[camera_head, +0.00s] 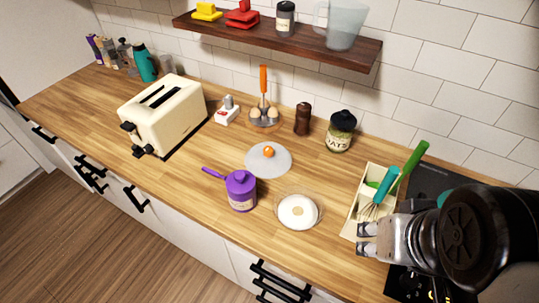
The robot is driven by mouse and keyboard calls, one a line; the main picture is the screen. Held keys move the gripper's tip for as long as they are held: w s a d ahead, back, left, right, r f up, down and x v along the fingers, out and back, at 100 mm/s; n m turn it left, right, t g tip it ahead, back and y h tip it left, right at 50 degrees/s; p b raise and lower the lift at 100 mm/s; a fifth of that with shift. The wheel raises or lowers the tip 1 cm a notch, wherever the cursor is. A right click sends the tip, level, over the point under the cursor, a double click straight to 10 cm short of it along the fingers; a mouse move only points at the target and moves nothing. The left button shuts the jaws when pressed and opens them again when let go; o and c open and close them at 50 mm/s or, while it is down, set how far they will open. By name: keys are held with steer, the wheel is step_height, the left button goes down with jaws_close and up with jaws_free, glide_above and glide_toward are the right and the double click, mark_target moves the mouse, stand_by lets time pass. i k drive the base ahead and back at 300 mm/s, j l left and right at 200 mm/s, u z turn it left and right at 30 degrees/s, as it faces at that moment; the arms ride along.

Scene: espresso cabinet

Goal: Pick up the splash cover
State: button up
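The splash cover is most likely the pale, see-through round disc (257,165) with an orange knob (268,152) at its centre. It lies flat on the wooden counter in the middle of the head view, behind the purple pot. My gripper (362,239) is at the lower right, pointing left, with its two fingertips apart and nothing visible between them. It is right of and nearer than the disc, well apart from it, close to the utensil box.
A purple lidded pot (241,192) and a glass bowl with white contents (298,210) stand in front of the disc. A cream utensil box (353,225) is beside my gripper. A toaster (165,112) is left; a jar (340,132) and brown mill (302,119) are behind.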

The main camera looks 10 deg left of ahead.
mark_target(257, 163)
steer(key=k+j+z, duration=0.1)
steer(key=j, duration=0.3)
steer(key=j+z, duration=0.5)
steer(key=j, duration=1.25)
steer(key=i+j, duration=0.15)
steer(key=i+z, duration=0.05)
steer(key=i, duration=0.05)
